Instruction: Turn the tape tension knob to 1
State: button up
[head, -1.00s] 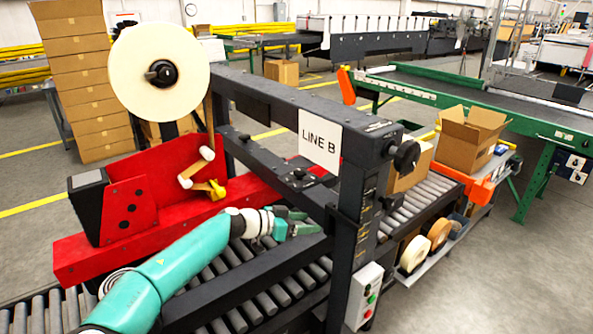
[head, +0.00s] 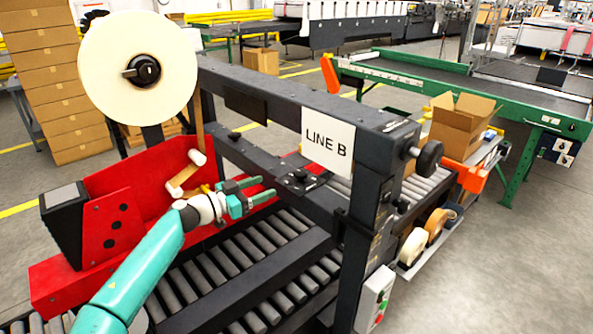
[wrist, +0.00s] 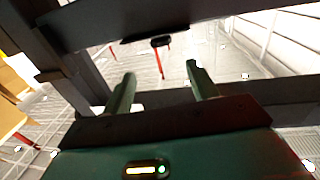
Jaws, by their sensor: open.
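A black knob with a lever-like handle (head: 143,71) sits at the hub of the cream tape roll (head: 100,90), upper left in the head view. Another round black knob (head: 428,158) is on the right column of the dark case sealer (head: 300,98). No scale or number can be read on either, so I cannot tell which is the tension knob or its setting. My gripper (head: 266,189) is open and empty, below and right of the roll, pointing right under the top beam. In the wrist view its two fingers (wrist: 162,75) are apart with nothing between them.
A red tape-head housing (head: 120,215) is left of my gripper, with a roller conveyor (head: 215,268) below. The LINE B sign (head: 328,140) hangs on the beam. A green conveyor (head: 430,80) and an open carton (head: 460,125) stand at the right. Open floor lies at far right.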

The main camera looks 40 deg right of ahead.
aim_at(300, 171)
jog(key=d, duration=0.9)
jog(key=s+d, duration=0.1)
jog(key=d, duration=0.3)
jog(key=shift+s+d, duration=0.1)
jog(key=shift+d, duration=0.2)
jog(key=shift+c, duration=0.2)
jog(key=c, duration=0.9)
jog(key=shift+n+t, duration=0.5)
jog(key=shift+t, duration=0.2)
jog(key=n+t, duration=0.2)
jog(key=t, duration=0.2)
jog(key=n+t+y, duration=0.1)
jog(key=n+t, duration=0.2)
jog(key=t, duration=0.1)
jog(key=shift+s+y, duration=0.1)
jog(key=shift+y, duration=0.2)
jog(key=shift+n+t+y, duration=1)
jog(key=shift+n+t, duration=0.2)
jog(key=shift+t, duration=0.4)
jog(key=shift+n+t+y, duration=1.8)
jog(key=shift+t+y, duration=0.1)
jog(key=shift+f, duration=0.1)
